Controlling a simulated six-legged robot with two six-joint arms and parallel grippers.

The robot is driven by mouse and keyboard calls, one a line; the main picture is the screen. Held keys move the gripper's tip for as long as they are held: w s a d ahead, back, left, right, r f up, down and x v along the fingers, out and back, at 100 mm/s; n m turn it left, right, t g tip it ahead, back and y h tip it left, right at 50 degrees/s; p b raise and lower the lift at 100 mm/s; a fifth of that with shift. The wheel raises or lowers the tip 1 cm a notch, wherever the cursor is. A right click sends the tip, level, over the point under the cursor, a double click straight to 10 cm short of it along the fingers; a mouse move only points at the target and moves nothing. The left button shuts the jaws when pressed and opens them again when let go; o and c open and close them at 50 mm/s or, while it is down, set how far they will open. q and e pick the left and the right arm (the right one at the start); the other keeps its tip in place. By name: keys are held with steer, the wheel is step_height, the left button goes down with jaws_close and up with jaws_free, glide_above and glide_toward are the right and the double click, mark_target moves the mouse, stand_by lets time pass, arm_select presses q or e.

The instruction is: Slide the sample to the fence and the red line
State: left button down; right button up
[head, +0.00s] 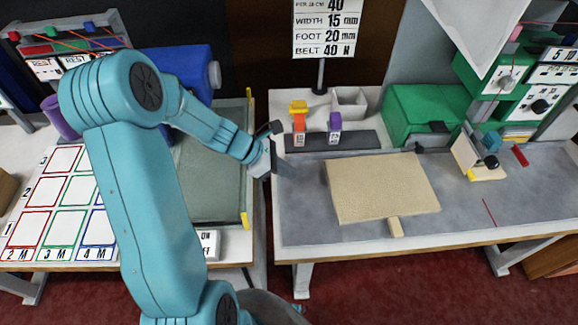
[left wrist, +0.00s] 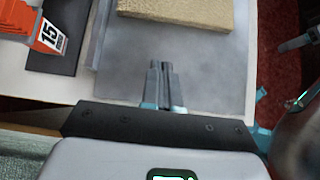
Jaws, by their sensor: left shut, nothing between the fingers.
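The sample is a flat beige rug piece (head: 385,188) lying on the grey table top, with a small pale block (head: 396,227) at its front edge. In the left wrist view the sample (left wrist: 180,10) shows at the top. A thin red line (head: 489,212) is marked on the table to the right, apart from the sample. I cannot tell surely which part is the fence. My left gripper (head: 285,171) is shut and empty, left of the sample and apart from it. The left wrist view shows its fingers (left wrist: 166,70) together over the grey surface. My right gripper is not in view.
A dark strip (head: 350,141) with orange (head: 299,123) and purple (head: 335,122) pieces lies behind the sample. A green machine (head: 415,110) and a pale upright plate (head: 466,149) stand at the back right.

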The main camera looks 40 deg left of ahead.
mark_target(329, 184)
arm_select(q)
steer(key=b+x, duration=0.1)
steer(key=x, duration=0.5)
steer(key=shift+s+d, duration=0.15)
steer(key=shift+d, duration=0.05)
steer(key=w+d, duration=0.2)
steer(key=w, duration=0.1)
steer(key=shift+p, duration=0.35)
steer(key=shift+w+d, duration=0.15)
steer(key=shift+d, duration=0.15)
steer(key=shift+w, duration=0.1)
